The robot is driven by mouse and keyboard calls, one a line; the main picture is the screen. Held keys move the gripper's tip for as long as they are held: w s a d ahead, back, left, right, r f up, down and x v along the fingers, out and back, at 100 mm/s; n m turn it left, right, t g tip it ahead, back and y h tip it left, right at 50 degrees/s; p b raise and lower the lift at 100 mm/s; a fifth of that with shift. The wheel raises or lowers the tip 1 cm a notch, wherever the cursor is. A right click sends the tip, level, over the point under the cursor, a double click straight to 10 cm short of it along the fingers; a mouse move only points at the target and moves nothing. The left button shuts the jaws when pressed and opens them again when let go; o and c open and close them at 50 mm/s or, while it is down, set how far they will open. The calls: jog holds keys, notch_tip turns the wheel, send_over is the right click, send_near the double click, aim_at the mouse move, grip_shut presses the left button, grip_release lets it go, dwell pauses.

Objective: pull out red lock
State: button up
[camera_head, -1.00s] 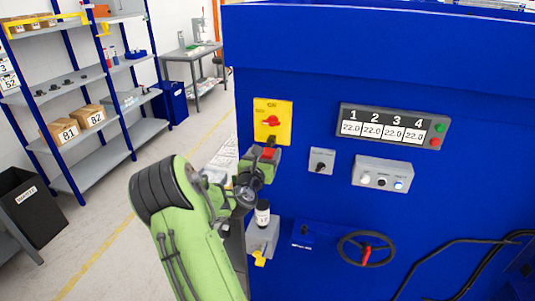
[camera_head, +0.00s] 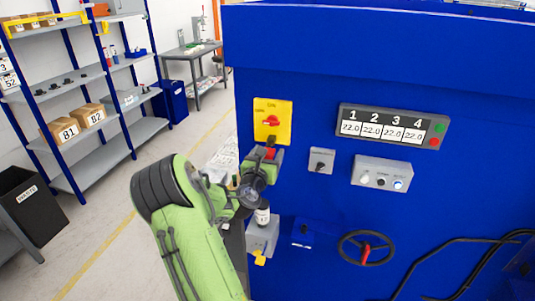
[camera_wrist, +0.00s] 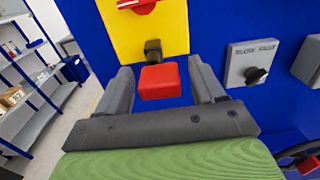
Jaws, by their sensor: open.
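The red lock (camera_wrist: 160,82) is a small red block with a dark stem or shackle (camera_wrist: 153,50) at the lower edge of the yellow switch plate (camera_wrist: 185,32). My gripper (camera_wrist: 160,68) is open, with one grey finger on each side of the lock. Gaps show between the fingers and the lock in the wrist view. In the head view, my gripper (camera_head: 268,156) is at the blue panel just below the yellow plate (camera_head: 272,121), which has a red rotary knob (camera_head: 272,120).
A grey selector switch (camera_head: 321,161) and a button box (camera_head: 382,174) are to the right on the blue machine (camera_head: 450,220). Shelves (camera_head: 85,100) stand at left, with open floor between.

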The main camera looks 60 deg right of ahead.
aim_at(266, 157)
grip_shut()
jog(key=shift+s+a+b, duration=0.25)
jog(key=shift+a+b, duration=0.5)
jog(key=shift+a, duration=0.75)
jog(key=shift+s+a+b, duration=0.2)
jog(key=shift+a+b, duration=0.5)
jog(key=shift+a, duration=0.8)
